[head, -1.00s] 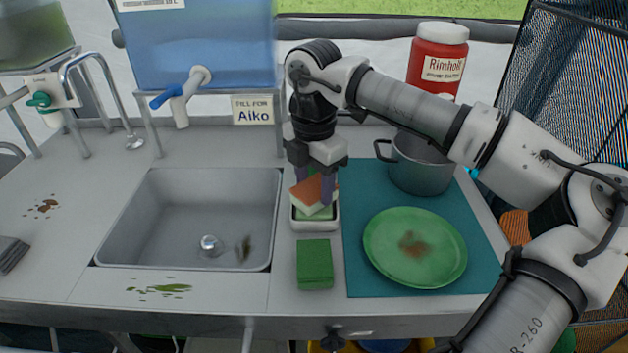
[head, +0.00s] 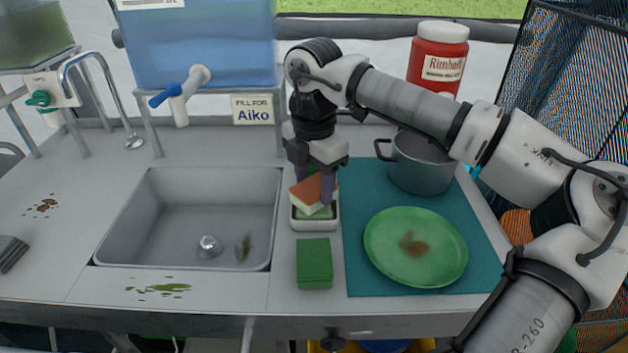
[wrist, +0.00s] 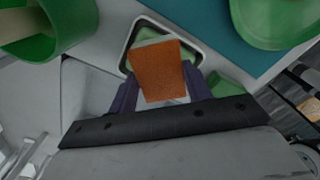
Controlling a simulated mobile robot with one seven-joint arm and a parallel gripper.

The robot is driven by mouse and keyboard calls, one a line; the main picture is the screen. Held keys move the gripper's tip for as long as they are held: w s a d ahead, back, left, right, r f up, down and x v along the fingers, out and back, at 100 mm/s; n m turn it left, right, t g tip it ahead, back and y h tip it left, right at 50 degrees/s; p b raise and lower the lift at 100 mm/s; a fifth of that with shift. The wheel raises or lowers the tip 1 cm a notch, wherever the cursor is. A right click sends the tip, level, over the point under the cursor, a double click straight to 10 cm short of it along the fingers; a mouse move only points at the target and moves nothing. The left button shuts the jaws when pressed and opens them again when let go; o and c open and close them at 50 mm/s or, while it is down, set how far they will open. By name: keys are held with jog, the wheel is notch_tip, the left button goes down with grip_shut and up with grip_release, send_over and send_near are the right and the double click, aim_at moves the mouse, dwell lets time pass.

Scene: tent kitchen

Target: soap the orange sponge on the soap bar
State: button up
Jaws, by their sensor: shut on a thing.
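The orange sponge (head: 316,188), with a pale underside, is held between the purple fingers of my gripper (head: 314,192). It is tilted in the head view, right above the green soap bar (head: 326,213) in its white dish (head: 316,225). The sponge appears to rest on the soap, but I cannot tell for sure if they touch. In the wrist view, the sponge's orange face (wrist: 158,70) sits between the gripper's fingers (wrist: 160,88) and covers most of the soap (wrist: 145,36). The dish rim (wrist: 128,42) shows around it.
A green block (head: 315,263) lies in front of the dish. The sink (head: 190,215) is to the left. A teal mat (head: 360,277) with a stained green plate (head: 415,262) and a grey pot (head: 420,165) is to the right. A green round container (wrist: 70,30) shows in the wrist view.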

aim_at(314, 187)
dwell(0.4)
jog(key=shift+r+p, duration=2.1)
jog(key=shift+r, duration=1.4)
jog(key=shift+s+f, duration=0.1)
